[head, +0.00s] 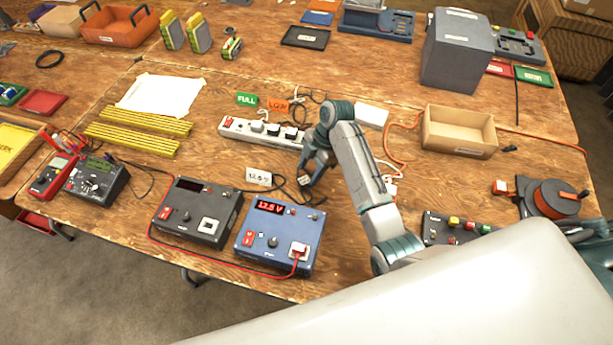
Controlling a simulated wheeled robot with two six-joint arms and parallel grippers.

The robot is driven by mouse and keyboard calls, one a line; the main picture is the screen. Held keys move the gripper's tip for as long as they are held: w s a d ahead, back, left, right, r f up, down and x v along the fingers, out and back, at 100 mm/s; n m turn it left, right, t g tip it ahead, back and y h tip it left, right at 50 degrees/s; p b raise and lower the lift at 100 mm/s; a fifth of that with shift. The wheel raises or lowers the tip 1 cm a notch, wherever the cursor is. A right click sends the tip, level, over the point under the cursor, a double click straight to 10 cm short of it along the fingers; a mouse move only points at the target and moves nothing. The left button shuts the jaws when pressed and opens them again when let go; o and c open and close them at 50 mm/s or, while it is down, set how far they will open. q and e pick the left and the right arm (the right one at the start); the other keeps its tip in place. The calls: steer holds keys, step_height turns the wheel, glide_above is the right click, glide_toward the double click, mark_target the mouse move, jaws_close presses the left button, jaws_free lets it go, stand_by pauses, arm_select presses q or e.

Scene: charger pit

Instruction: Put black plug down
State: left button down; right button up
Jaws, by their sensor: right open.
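My right gripper (311,174) is open and points down over the table, just in front of the right end of the white power strip (243,132). A small black plug (304,181) appears at its fingertips, low at the table; whether they touch it cannot be made out. A black cable (283,190) curls on the wood beside it. Dark plugs (290,133) sit in the strip, along with a pale one. My left gripper is not in view.
A blue power supply (281,236) reading 12.5 V and a dark one (197,211) stand at the front edge. An open wooden box (459,133) is at right.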

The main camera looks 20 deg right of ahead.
steer(key=p+v, duration=0.1)
steer(key=v, duration=0.8)
